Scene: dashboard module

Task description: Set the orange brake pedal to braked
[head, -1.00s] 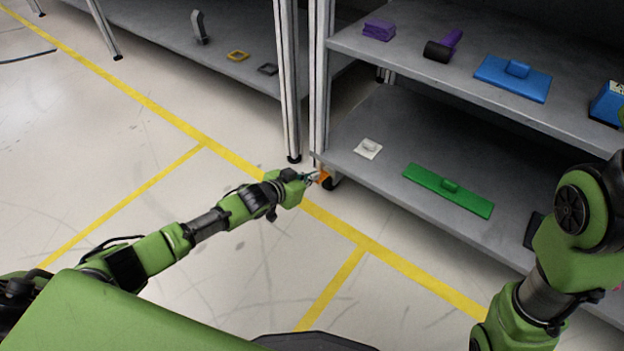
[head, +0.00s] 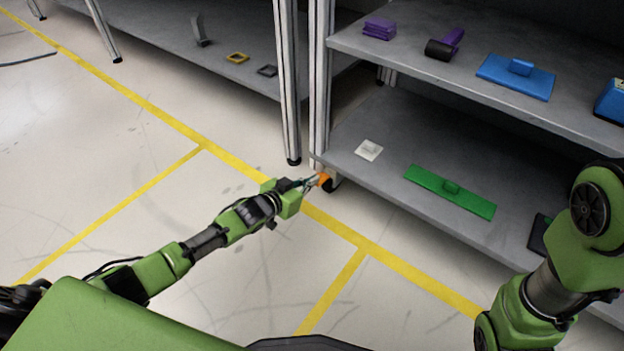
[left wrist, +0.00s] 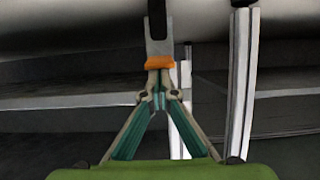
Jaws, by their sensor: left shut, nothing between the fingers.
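The orange brake pedal (head: 325,181) is a small tab at the caster under the front left corner of the shelf rack. In the left wrist view the orange pedal (left wrist: 159,62) lies right at my fingertips, below a grey caster fork. My left gripper (head: 316,181) is shut and empty, its tips at the pedal. In the left wrist view the closed fingertips (left wrist: 158,80) meet just under the orange tab; they seem to touch it, but a small gap cannot be ruled out. My right gripper is out of view; only that arm shows at the right.
The shelf rack's lower board (head: 345,165) holds a white switch plate (head: 369,150) and a green plate (head: 449,192). A rack post (head: 321,75) rises above the caster, with another shelf leg (head: 287,90) to its left. Open floor lies in front.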

